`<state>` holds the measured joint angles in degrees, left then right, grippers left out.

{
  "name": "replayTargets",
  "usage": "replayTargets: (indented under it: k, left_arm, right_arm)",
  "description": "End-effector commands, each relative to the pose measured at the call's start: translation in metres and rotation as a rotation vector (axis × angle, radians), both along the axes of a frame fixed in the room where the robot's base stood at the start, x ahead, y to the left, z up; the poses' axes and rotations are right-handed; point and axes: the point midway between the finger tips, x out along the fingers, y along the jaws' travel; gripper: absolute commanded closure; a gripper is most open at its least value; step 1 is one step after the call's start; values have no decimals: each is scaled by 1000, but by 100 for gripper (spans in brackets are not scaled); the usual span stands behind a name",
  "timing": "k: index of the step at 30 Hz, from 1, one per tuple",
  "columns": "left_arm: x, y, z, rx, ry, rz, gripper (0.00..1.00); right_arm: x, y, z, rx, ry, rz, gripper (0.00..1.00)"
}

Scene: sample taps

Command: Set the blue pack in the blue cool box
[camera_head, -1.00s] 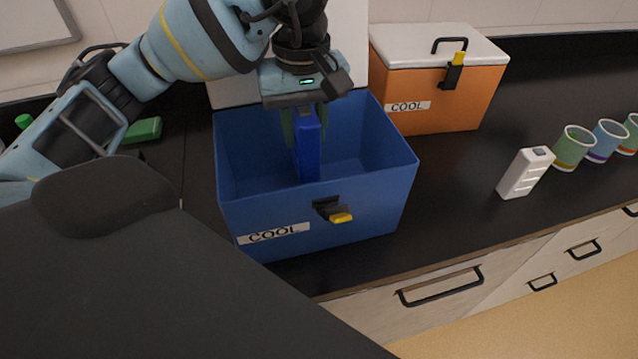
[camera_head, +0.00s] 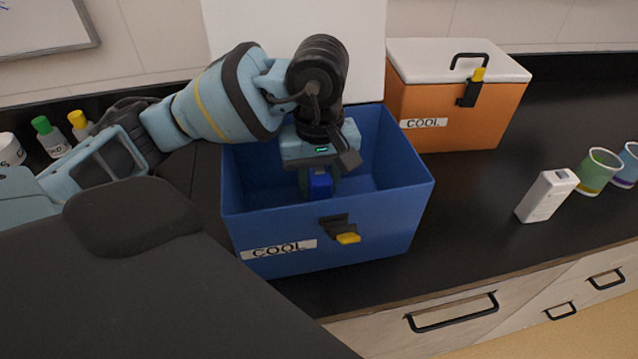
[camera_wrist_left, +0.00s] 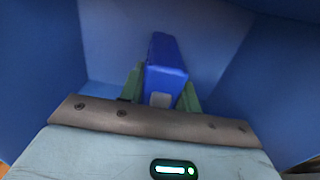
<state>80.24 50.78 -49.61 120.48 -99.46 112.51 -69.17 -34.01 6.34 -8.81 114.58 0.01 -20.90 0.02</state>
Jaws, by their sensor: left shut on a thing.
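The blue cool box (camera_head: 375,243) stands open on the counter, with a "COOL" label and a yellow-tipped latch on its front. My left gripper (camera_head: 319,178) reaches down inside it and is shut on the blue pack (camera_head: 321,186). In the left wrist view the blue pack (camera_wrist_left: 165,68) is upright between the green fingers, with the box's blue walls around it. Whether the pack touches the box floor cannot be told. My right gripper is not in view.
An orange cool box (camera_head: 450,110) with a shut white lid stands behind on the right. A white device (camera_head: 547,195) and striped cups (camera_head: 598,171) stand to the right. Small bottles (camera_head: 50,136) are at the left back. Dark counter (camera_head: 470,220) is clear between the boxes and the device.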

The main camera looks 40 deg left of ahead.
Motion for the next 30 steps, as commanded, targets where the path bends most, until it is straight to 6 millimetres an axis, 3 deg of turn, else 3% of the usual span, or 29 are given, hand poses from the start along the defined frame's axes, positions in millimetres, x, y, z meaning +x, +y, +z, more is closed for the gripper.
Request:
replayTargets:
  k: [3,14,15,19,30]
  left_arm:
    - [0,0,-11,0,-1,1,95]
    - [0,0,-15,-1,-1,0,95]
    - [0,0,-15,0,0,0,65]
    - [0,0,-14,0,-1,0,48]
    - [0,0,-10,0,-3,0,46]
  right_arm:
    - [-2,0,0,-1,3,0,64]
    - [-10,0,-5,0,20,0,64]
    - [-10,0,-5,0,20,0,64]
    - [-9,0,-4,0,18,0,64]
    - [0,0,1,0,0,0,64]
